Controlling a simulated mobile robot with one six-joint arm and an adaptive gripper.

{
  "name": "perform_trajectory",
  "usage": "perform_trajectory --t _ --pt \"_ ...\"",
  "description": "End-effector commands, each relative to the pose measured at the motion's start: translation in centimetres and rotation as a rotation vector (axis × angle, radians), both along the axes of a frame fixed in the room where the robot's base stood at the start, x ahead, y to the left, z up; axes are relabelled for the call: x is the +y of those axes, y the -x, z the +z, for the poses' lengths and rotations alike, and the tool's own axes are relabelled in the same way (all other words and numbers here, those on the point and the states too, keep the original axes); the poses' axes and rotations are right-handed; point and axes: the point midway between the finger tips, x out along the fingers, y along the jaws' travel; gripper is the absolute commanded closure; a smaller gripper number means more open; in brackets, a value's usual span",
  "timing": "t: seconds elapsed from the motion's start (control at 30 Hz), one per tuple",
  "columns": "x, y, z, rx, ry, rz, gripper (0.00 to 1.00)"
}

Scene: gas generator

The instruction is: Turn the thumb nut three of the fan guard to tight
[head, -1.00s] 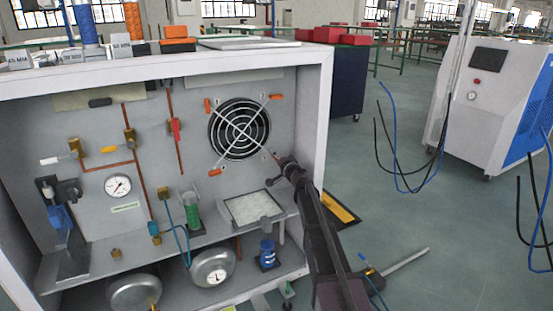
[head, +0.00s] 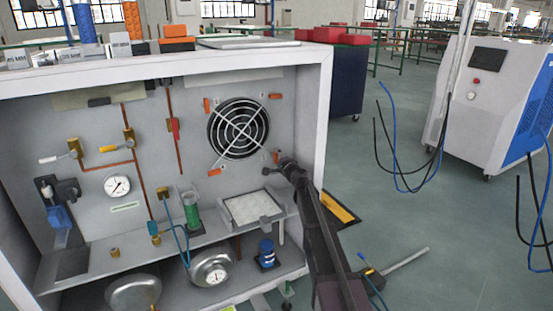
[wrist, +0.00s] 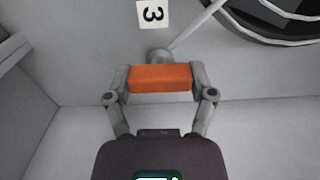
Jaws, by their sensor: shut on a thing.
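The fan guard (head: 239,128) is a round wire grille over a dark fan on the panel's upper right. Orange thumb nuts sit at its corners, among them the upper left (head: 207,105), upper right (head: 275,96) and lower left (head: 215,172). In the wrist view, thumb nut three (wrist: 161,78) is an orange bar at the end of a guard arm, just below a label "3" (wrist: 153,13). My gripper (wrist: 161,80) is shut on this bar, a finger at each end. In the head view, my gripper (head: 281,160) is at the guard's lower right corner and mostly covers the nut.
The cabinet's right side wall (head: 316,125) stands close to my arm. Below the fan is a shelf with a white tray (head: 252,207) and a green cylinder (head: 191,208). A blue-topped item (head: 266,252) stands beneath. The floor to the right is mostly open.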

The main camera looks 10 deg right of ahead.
Motion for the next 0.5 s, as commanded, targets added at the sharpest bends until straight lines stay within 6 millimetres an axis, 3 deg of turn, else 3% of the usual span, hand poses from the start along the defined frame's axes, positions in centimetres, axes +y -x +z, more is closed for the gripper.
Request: perform_trajectory --t 0.3,0.33,0.4,0.5 --pt "0.07 -0.18 0.04 0.001 -0.005 0.001 0.77" --pt "0.07 -0.18 0.04 0.001 -0.005 0.001 0.2" --pt "0.05 -0.16 0.03 0.0 -0.004 0.0 0.0" --pt "0.02 -0.11 0.03 0.0 -0.003 0.0 0.0"
